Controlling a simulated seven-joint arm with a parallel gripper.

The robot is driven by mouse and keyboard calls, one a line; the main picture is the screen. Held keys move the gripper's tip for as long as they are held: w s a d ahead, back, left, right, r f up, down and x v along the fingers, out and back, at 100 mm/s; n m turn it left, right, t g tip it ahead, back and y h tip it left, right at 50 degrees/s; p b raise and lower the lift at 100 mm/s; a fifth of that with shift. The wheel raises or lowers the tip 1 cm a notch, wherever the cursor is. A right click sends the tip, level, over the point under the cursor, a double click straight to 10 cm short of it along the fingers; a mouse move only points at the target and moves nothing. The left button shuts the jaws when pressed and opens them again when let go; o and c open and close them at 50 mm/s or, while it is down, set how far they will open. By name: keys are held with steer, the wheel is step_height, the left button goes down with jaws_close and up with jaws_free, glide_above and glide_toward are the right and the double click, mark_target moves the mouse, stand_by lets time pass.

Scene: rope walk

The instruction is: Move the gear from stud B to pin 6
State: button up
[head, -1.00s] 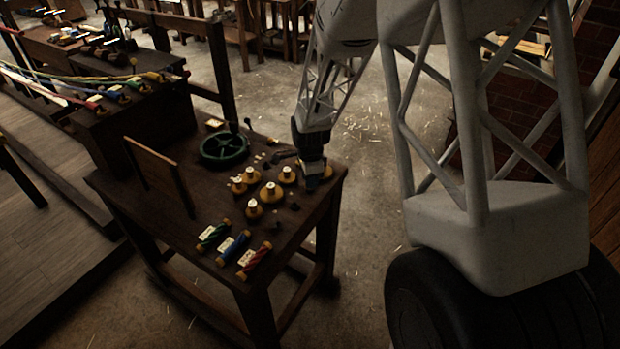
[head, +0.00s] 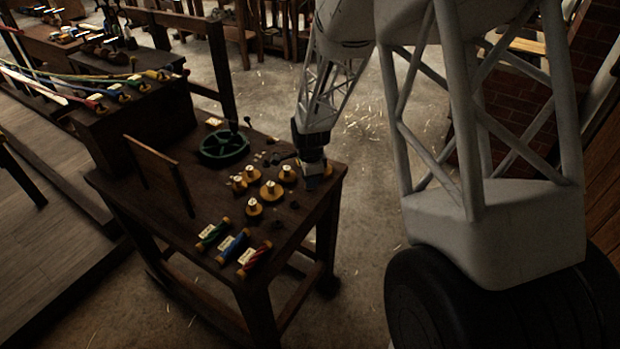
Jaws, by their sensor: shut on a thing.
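My gripper (head: 312,181) points down at the right end of the dark wooden table. It is shut on a yellow gear (head: 327,171), which is mostly hidden behind the jaws and only shows at their right side. I cannot tell whether this gear still sits on a stud or is lifted. Several other yellow gears with pale tops stand in a cluster to the left of my gripper, among them a front one (head: 254,208) and a middle one (head: 271,191). The labels of stud B and pin 6 cannot be read from here.
A green handwheel (head: 224,148) stands at the back of the table (head: 190,228). An upright wooden board (head: 158,173) is at the left. Three labelled spools, green, blue (head: 234,246) and red, lie at the front. Small dark parts lie near the cluster.

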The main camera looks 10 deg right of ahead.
steer(key=o, duration=0.9)
steer(key=shift+r, duration=4)
